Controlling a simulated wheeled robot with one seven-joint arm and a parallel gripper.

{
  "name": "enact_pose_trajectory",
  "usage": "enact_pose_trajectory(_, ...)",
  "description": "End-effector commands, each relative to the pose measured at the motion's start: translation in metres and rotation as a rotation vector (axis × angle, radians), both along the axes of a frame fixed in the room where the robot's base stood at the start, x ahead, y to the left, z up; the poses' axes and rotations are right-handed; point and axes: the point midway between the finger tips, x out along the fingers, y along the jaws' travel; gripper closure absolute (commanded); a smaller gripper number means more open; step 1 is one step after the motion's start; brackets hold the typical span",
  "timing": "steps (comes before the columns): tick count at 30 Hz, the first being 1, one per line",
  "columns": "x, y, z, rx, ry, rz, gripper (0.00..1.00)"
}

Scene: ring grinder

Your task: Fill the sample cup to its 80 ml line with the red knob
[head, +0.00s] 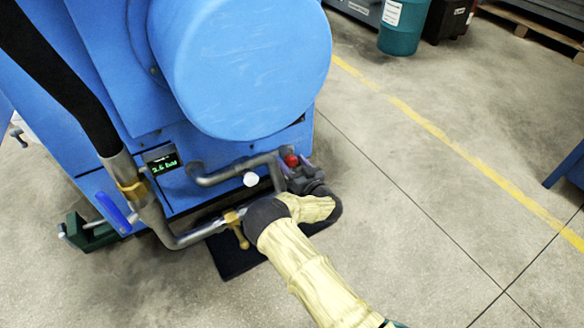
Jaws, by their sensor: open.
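The red knob (290,160) sits low on the front of the blue machine, at the end of the grey pipework. My gripper (300,174) is right at the knob, with its dark jaws open. I cannot tell whether they touch the knob. My arm, in a cream sleeve, reaches up from the bottom right and covers the floor below the knob. I cannot make out the sample cup or its 80 ml line; my arm may hide it.
The blue machine (90,60) has a green-lit display (163,164), a white round knob (250,179), a blue lever (113,211) and a brass valve (236,229). A black mat (232,260) lies below the pipes. The concrete floor (430,230) is clear to the right.

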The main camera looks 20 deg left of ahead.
Motion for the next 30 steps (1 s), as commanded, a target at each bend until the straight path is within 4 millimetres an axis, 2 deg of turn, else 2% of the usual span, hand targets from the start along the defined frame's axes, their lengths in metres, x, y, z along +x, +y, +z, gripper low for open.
enact_pose_trajectory(3,0.0058,0.0083,-0.0015,0.0,-0.002,0.002,0.41)
enact_pose_trajectory(12,0.0078,0.0098,0.0006,-0.001,0.001,-0.001,0.41)
enact_pose_trajectory(13,0.0078,0.0098,0.0006,-0.001,0.001,0.0,0.43)
enact_pose_trajectory(18,0.0077,0.0096,0.0004,-0.001,0.001,0.0,0.76)
enact_pose_trajectory(20,0.0077,0.0096,0.0004,-0.001,0.001,-0.001,0.85)
enact_pose_trajectory(30,0.0083,0.0087,0.0024,-0.009,-0.01,-0.002,0.85)
